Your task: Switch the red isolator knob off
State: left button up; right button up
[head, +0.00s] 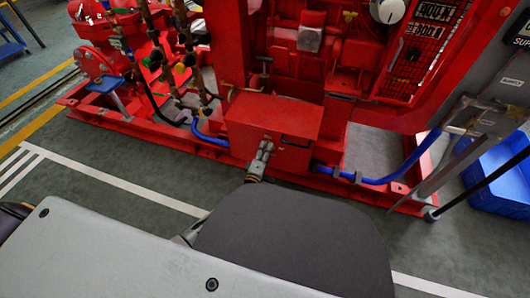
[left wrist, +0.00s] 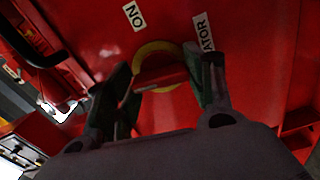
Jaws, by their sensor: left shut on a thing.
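The red isolator knob (left wrist: 160,72) sits on a yellow round plate (left wrist: 150,47) on a red panel in the left wrist view. White labels reading "ON" (left wrist: 134,16) and "ATOR" (left wrist: 205,33) are beside it. My left gripper (left wrist: 165,82) has its fingers on either side of the knob and is shut on it. In the head view my left gripper (head: 265,148) is at the front face of a red box (head: 275,112), and it hides the knob there. My right gripper is not in view.
The red box is low on the red pumpset frame (head: 130,124). Blue hoses (head: 380,179) run on both sides of it. A blue crate (head: 500,180) stands on the floor at the right. Grey floor with white lines (head: 120,184) lies in front.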

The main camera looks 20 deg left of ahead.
pick_arm(q)
jog(key=shift+f+n, duration=0.1)
jog(key=shift+n, duration=0.4)
jog(key=o, duration=1)
jog(key=shift+s, duration=0.2)
jog(key=s, duration=1.1)
jog(key=shift+s+a, duration=0.25)
